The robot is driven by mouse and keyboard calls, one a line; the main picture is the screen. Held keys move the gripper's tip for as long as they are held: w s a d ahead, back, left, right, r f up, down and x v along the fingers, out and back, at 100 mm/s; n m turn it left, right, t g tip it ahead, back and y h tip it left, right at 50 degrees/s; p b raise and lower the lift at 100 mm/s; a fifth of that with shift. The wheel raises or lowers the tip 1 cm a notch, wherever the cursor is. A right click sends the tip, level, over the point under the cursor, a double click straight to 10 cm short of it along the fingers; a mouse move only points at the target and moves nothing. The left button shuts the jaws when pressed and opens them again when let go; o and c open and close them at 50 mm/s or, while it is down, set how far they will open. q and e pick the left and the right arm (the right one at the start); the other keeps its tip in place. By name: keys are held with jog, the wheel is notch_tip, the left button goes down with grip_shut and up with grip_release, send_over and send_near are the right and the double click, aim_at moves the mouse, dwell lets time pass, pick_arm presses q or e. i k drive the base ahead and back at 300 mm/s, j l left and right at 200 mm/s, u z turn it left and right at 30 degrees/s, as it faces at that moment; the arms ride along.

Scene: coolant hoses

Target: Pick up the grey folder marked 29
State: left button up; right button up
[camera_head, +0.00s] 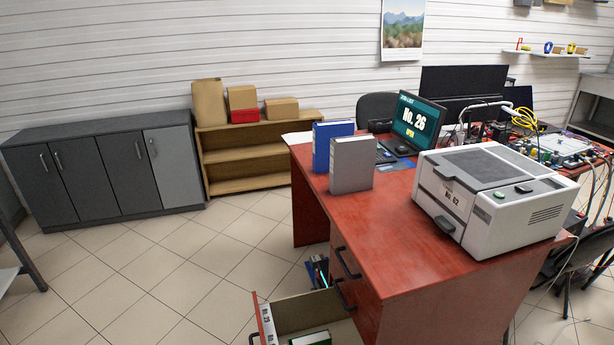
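A grey folder (352,165) stands upright on the red-brown desk (400,230), near its left edge. I see no readable number on the sides facing me. A blue folder (331,146) stands upright just behind it and to its left. Neither of my grippers is in the head view, and nothing is seen touching the grey folder.
A white printer-like machine (490,200) sits right on the desk, a laptop (417,122) reading "No. 26 OPEN" behind. An open drawer (315,312) with a green item juts out front left. Grey cabinets (100,170) and a wooden shelf (250,150) line the wall.

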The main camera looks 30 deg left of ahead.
aim_at(352, 159)
jog(key=j+u, duration=0.3)
jog(key=j, duration=0.5)
jog(key=i+j+u, duration=0.1)
jog(key=j+u, duration=0.2)
jog(key=j, duration=0.45)
jog(key=i+j, duration=0.2)
jog(key=i, duration=0.3)
jog(key=j+z, duration=0.5)
jog(key=j, duration=0.1)
